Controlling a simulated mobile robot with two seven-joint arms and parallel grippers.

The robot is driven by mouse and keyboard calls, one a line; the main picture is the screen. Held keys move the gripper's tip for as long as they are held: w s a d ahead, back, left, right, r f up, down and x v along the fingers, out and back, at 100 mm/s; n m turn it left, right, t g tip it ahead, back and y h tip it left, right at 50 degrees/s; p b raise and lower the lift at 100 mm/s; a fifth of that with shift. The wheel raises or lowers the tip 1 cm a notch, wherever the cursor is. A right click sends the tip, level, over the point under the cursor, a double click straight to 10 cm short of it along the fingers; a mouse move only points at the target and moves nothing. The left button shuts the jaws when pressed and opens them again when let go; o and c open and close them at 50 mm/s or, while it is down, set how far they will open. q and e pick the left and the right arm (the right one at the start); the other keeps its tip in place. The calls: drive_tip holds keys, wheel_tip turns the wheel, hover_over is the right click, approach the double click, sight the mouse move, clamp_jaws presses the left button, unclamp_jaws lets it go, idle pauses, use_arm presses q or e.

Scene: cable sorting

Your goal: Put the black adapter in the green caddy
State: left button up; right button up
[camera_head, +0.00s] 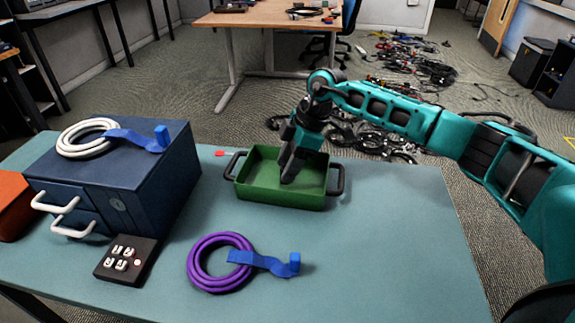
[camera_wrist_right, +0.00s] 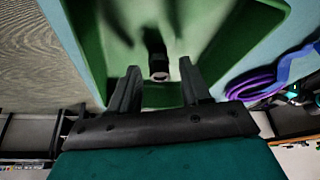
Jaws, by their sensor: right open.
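The green caddy (camera_head: 258,196) stands on the table with a black handle at each end. My right gripper (camera_head: 289,178) reaches down into it from above. In the right wrist view the gripper (camera_wrist_right: 158,88) has its two fingers apart. A small dark piece with a pale pinkish end, seemingly the black adapter (camera_wrist_right: 155,48), shows inside the caddy (camera_wrist_right: 215,55), between and beyond the fingers. It looks apart from both fingers. In the head view the gripper hides it. My left gripper is not in view.
A blue drawer cabinet (camera_head: 150,185) carries a white cable coil (camera_head: 82,148) with a blue strap. A black box with several white switches (camera_head: 122,262) and a purple cable coil (camera_head: 200,272) lie in front. The table's right side (camera_head: 410,240) is clear.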

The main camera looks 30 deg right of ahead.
drive_tip(key=p+v, duration=0.2)
drive_tip(key=v, duration=0.9)
drive_tip(key=shift+r, duration=0.2)
drive_tip(key=shift+s+d, duration=0.1)
